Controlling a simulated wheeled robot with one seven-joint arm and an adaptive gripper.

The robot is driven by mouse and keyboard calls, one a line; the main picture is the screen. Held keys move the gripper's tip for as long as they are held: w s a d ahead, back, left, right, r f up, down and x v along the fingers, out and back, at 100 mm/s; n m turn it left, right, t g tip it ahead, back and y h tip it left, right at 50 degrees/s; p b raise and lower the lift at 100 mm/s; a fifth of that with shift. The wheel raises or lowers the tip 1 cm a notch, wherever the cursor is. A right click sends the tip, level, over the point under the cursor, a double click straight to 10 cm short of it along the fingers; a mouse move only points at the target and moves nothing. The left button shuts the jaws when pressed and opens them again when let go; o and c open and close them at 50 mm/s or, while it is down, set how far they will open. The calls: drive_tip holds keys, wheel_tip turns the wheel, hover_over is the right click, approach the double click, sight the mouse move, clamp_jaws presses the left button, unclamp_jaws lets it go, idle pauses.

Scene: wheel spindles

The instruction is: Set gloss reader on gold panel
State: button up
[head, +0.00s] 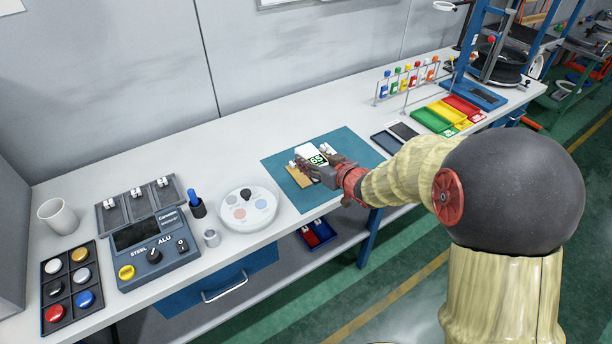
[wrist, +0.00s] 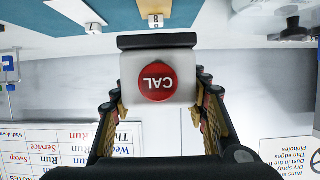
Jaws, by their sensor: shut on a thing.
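The gloss reader (head: 313,152) is a white device with a dark-green number display; it is over the teal mat in the head view. In the wrist view its pale body carries a red button marked CAL (wrist: 157,82). My gripper (head: 322,168) is shut on the reader, with a finger on each side in the wrist view. The gold panel (head: 296,177) lies on the mat, just left of and partly behind the reader and fingers. A small white piece shows at its upper end. I cannot tell whether the reader touches the panel.
The teal mat (head: 345,142) has free room around the panel.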

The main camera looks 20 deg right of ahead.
drive_tip(key=w+f, duration=0.1)
drive_tip(key=w+f+b, duration=0.1)
drive_tip(key=w+f, duration=0.1)
drive_tip(key=w+f+b, duration=0.1)
drive_tip(key=f, duration=0.1)
drive_tip(key=shift+w+a+f, duration=0.2)
drive_tip(key=shift+a, duration=0.2)
drive_tip(key=shift+w+f+b, duration=0.2)
drive_tip(key=shift+f+b, duration=0.45)
drive_tip(key=shift+f, duration=1)
drive_tip(key=shift+f, duration=0.2)
drive_tip(key=o, duration=1.4)
drive_tip(key=shift+o, duration=0.8)
drive_tip(key=shift+r, duration=0.1)
